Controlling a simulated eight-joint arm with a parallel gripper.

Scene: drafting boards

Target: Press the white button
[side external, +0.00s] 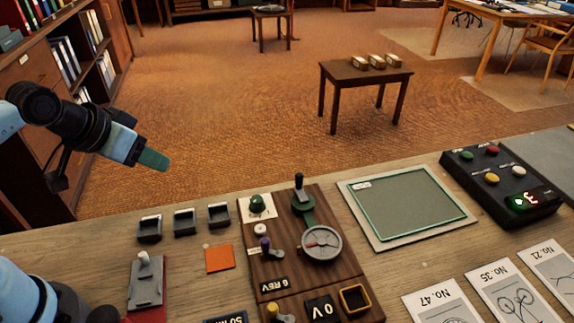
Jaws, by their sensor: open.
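The white button (518,171) is a small round cap on a black control box (530,212) at the right side of the bench. A yellow button (492,178), a red button (492,150) and a green button (467,155) sit on the same box. The box also has a small display (530,198) with a red digit and a green light. My gripper (154,161) hangs in the air at the upper left, far from the box. It is open, its green-tipped fingers overlap from this angle, and nothing shows between them.
Small black trays (184,222), an orange square (219,258) and numbered cards (503,291) lie around.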

